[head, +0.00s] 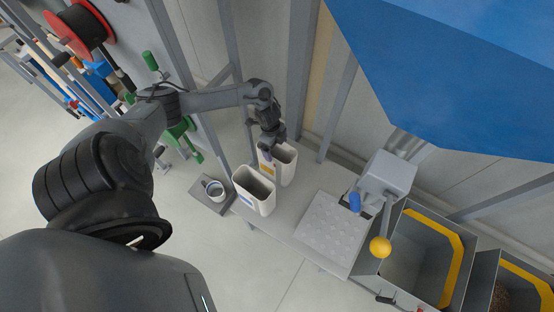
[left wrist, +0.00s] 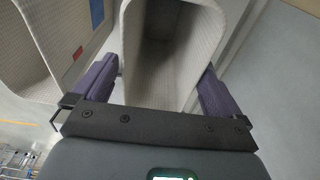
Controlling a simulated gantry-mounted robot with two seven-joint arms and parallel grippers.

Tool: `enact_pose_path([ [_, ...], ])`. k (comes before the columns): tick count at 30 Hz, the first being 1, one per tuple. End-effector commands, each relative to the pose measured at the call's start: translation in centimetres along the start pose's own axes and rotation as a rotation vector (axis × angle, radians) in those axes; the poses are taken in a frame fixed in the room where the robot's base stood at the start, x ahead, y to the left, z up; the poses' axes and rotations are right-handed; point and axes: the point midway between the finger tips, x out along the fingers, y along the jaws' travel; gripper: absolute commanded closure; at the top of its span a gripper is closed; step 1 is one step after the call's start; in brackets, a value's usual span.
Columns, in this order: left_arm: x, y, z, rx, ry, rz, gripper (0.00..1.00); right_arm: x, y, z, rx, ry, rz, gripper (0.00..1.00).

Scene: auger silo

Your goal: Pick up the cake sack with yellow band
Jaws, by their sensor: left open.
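The sack with a yellow-orange band (head: 266,169) is a pale, open-topped sack standing upright at the back of the grey bench. My left gripper (head: 269,150) is at its rim, pointing down. In the left wrist view the open gripper (left wrist: 155,90) has its purple fingers on either side of a pale woven sack (left wrist: 150,75), whose mouth opens upward and looks empty. I cannot tell whether the fingers touch it. No yellow band shows in that view. My right gripper is not in view.
A second pale sack with a blue label (head: 244,196) stands close in front; a sack with blue and red marks (left wrist: 35,45) shows at wrist-view left. A small metal cup (head: 214,189) is left.

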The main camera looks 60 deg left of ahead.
Motion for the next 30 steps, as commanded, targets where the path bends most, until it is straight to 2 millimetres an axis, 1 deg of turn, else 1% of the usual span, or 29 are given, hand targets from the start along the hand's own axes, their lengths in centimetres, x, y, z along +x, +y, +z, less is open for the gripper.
enact_pose_path([
  [1, 0.4, 0.0, 0.0, -0.001, 0.0, 0.0, 0.0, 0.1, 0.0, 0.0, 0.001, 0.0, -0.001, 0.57],
  [7, 1.4, 0.0, 0.0, -0.001, 0.0, 0.0, 0.0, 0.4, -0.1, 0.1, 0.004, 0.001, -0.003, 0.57],
  [15, 5.0, 0.1, 0.0, -0.002, -0.001, 0.001, 0.0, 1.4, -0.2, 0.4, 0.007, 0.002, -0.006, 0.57],
  [18, 5.8, 0.0, 0.0, 0.0, -0.001, 0.0, 0.0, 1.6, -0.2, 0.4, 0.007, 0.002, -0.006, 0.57],
  [21, 6.1, 0.0, 0.0, -0.001, -0.002, -0.001, 0.0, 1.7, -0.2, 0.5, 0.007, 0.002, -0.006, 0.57],
  [28, 6.1, 0.0, 0.0, 0.0, -0.002, -0.001, 0.0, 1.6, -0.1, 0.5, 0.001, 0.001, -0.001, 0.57],
  [30, 6.1, 0.0, 0.0, 0.0, -0.002, -0.001, 0.11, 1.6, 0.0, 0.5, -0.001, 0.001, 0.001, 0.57],
])
